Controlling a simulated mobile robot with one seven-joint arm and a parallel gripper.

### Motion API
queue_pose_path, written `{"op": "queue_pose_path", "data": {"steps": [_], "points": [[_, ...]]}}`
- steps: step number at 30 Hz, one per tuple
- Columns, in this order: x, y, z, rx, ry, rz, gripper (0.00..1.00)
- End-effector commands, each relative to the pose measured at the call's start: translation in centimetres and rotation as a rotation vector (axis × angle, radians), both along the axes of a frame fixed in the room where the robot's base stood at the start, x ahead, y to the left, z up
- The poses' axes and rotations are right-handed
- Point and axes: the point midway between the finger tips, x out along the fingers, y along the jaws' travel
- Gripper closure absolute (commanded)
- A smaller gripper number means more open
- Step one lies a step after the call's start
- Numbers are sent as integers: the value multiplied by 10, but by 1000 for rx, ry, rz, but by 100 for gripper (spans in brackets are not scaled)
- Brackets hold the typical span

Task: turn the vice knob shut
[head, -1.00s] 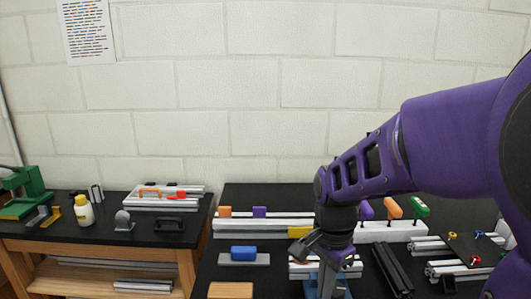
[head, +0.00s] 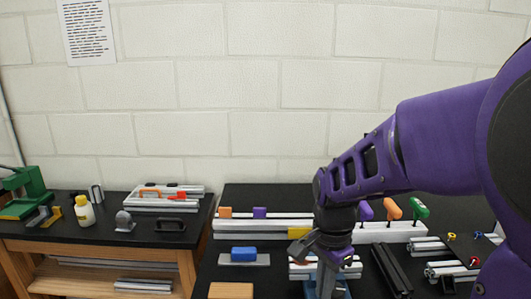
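My gripper (head: 325,264) hangs at the end of my purple arm over the front middle of the right-hand black bench. Its fingers are small and partly hidden by the wrist, so I cannot tell whether they are open or shut. A blue body (head: 311,289), which looks like the vice, shows directly below the gripper at the bottom of the head view. The gripper covers much of it. I cannot make out the vice knob or whether the fingers touch it.
Aluminium rails (head: 280,229) with coloured handles run along the back of the bench. A blue block (head: 244,253) on a grey plate lies left of the gripper. Black bars (head: 391,270) lie to its right. Another bench (head: 60,233) holds tools at far left.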

Motion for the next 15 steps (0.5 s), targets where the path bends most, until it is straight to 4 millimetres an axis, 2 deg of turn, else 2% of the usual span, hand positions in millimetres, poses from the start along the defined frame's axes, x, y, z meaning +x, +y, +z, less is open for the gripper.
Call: {"op": "queue_pose_path", "data": {"steps": [1, 11, 15], "points": [[6, -7, 3, -8, -20, -7, 100], [2, 1, 4, -8, -21, -5, 100], [2, 2, 13, -8, -18, -4, 100]]}}
